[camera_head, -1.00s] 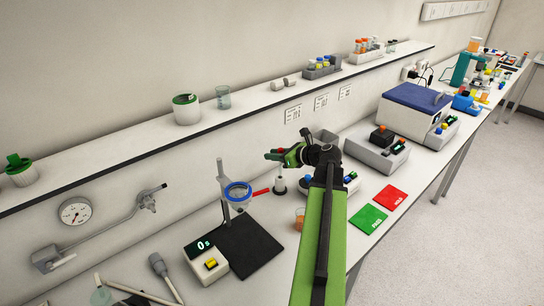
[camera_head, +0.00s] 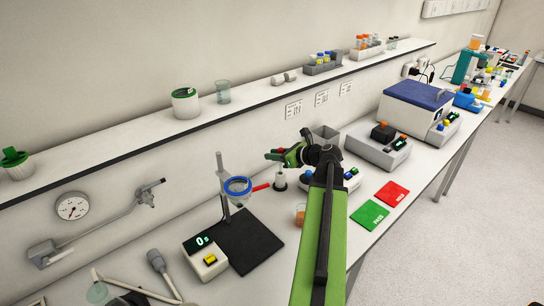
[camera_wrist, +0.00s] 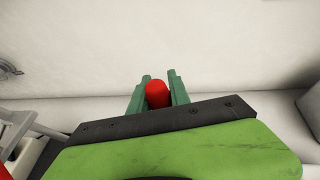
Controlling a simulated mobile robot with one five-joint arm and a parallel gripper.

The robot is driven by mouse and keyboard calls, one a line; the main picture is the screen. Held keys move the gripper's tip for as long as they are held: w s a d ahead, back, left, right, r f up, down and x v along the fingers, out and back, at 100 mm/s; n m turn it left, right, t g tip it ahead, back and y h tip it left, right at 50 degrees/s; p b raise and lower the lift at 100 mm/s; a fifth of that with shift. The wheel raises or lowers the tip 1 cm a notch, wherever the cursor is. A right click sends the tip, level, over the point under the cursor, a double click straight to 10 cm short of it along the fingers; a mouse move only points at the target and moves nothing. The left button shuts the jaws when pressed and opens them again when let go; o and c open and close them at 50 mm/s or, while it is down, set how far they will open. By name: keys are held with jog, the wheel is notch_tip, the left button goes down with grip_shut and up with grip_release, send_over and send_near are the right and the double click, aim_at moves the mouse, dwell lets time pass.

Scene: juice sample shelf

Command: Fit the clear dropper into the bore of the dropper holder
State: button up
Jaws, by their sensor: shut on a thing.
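My gripper (camera_head: 279,155) is shut on the clear dropper, whose red bulb (camera_wrist: 158,95) shows between the green fingers in the wrist view. The red bulb also shows as a small spot between the fingers in the head view (camera_head: 281,151). The dropper's clear tube is too small or hidden to make out.
A cup of orange liquid (camera_head: 300,214) is beside my arm. A grey device (camera_head: 378,149) and green and red mats (camera_head: 368,214) are right.

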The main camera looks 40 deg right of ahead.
jog(key=shift+f+b, duration=1.55)
jog(key=shift+b, duration=0.05)
dwell(0.3)
jog(key=o, duration=0.9)
jog(key=p+v, duration=0.6)
jog(key=v, duration=1.1)
jog(key=shift+s+p, duration=0.2)
jog(key=shift+p, duration=0.2)
jog(key=shift+s, duration=0.1)
